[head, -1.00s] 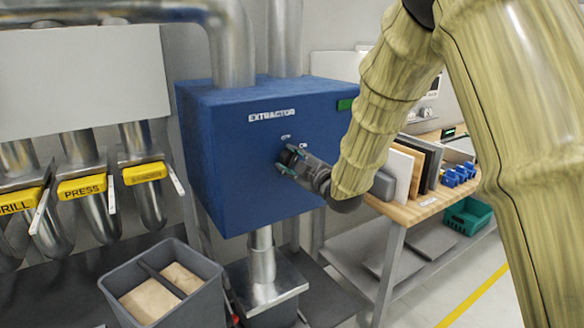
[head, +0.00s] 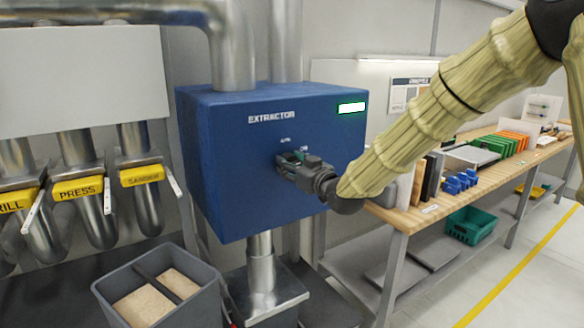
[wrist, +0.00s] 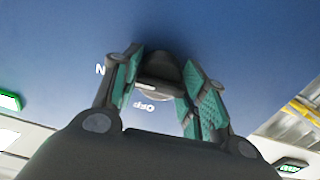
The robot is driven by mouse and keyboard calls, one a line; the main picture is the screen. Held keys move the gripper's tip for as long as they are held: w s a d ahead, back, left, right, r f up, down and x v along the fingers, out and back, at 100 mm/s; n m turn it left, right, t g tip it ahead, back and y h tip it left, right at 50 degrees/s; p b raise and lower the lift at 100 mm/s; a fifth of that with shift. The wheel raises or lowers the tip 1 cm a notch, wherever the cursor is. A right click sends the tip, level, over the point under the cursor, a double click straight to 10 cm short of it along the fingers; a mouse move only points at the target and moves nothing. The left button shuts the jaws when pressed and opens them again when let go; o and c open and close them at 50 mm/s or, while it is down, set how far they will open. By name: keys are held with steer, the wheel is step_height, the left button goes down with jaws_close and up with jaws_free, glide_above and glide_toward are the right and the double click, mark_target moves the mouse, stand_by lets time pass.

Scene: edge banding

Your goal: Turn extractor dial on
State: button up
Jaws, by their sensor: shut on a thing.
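The blue extractor box (head: 235,190) hangs on the wall, with its name in white on the front. A green-edged lamp (head: 351,107) at its upper right glows bright white. My gripper (head: 286,161) is at the front of the box, shut on the dial. In the wrist view, my gripper's green-padded fingers (wrist: 160,85) stand on either side of the dark dial (wrist: 159,82). The OFF label (wrist: 144,106) and part of the ON label show beside the dial. In the head view the dial is mostly hidden by my gripper.
Yellow-labelled duct gates (head: 78,190) stand at the left. A grey bin (head: 160,285) is below them. A wooden workbench (head: 440,207) with boards and blue parts runs along the right, with a green crate (head: 470,225) underneath.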

steer(key=shift+m, duration=0.7)
steer(key=o, duration=1)
steer(key=v, duration=1.2)
steer(key=shift+d+f, duration=0.1)
